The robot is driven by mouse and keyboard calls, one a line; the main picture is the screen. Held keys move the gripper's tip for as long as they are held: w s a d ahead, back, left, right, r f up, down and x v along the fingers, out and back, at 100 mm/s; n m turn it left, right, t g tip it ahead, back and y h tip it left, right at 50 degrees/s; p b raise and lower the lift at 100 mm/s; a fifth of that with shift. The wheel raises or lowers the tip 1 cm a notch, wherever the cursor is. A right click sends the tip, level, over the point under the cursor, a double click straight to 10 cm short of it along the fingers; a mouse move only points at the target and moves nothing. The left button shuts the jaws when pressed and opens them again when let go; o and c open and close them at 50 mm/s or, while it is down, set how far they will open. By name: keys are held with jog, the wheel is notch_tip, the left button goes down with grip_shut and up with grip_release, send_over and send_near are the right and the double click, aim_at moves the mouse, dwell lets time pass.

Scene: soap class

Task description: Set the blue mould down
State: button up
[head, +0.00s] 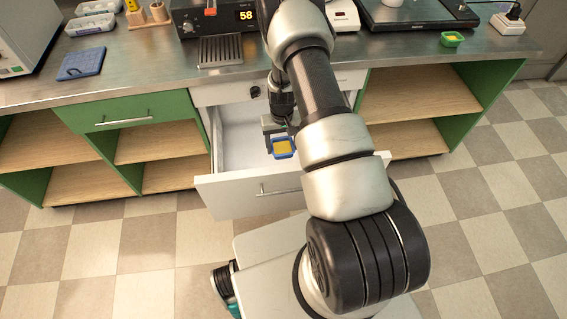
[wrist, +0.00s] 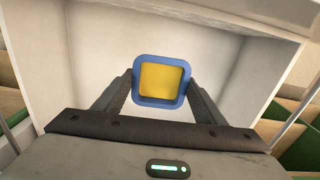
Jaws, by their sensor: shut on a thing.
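The blue mould (head: 282,147) is a small square tray with yellow filling. In the wrist view the blue mould (wrist: 160,101) sits upright between both fingers. My gripper (head: 281,135) is shut on it inside the open white drawer (head: 232,157); in the wrist view my gripper (wrist: 160,90) has one finger on each side of the mould. The drawer's pale floor and walls show around the mould in the wrist view. I cannot tell whether the mould touches the drawer floor. My arm hides the right part of the drawer in the head view.
The steel counter (head: 130,62) is above the drawer. A blue tray (head: 80,64), a black device reading 58 (head: 243,15), a slotted metal rack (head: 220,51) and a green mould with yellow filling (head: 452,39) stand on it. Open wooden shelves flank the drawer.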

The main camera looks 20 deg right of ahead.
jog(key=shift+m, duration=0.3)
jog(key=f+b, duration=0.1)
jog(key=f, duration=0.3)
jog(key=w+d+f+b, duration=0.1)
jog(key=f, duration=0.4)
jog(key=w+d+f+b, duration=0.1)
jog(key=f, duration=0.3)
jog(key=shift+d+f, duration=0.2)
jog(key=shift+d, duration=0.05)
jog(key=shift+f+b, duration=0.65)
jog(key=shift+f, duration=1.5)
jog(key=shift+f, duration=0.2)
jog(key=o, duration=1.1)
